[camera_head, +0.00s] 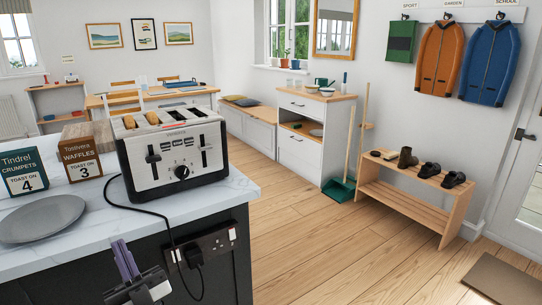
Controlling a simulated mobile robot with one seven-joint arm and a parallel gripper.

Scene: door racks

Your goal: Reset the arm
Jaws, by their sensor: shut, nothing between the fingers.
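My gripper (121,248) shows at the bottom left in the head view, in front of the dark side of the counter (90,262) and below its white top. Its two purple-grey fingers are together, point up and hold nothing. Most of my arm is out of view. The gripper is apart from the toaster (181,160) and the grey plate (42,217), both of which stand on the countertop above it.
Bread shows in the toaster's slots. Wooden floor (310,235) is clear to the right.

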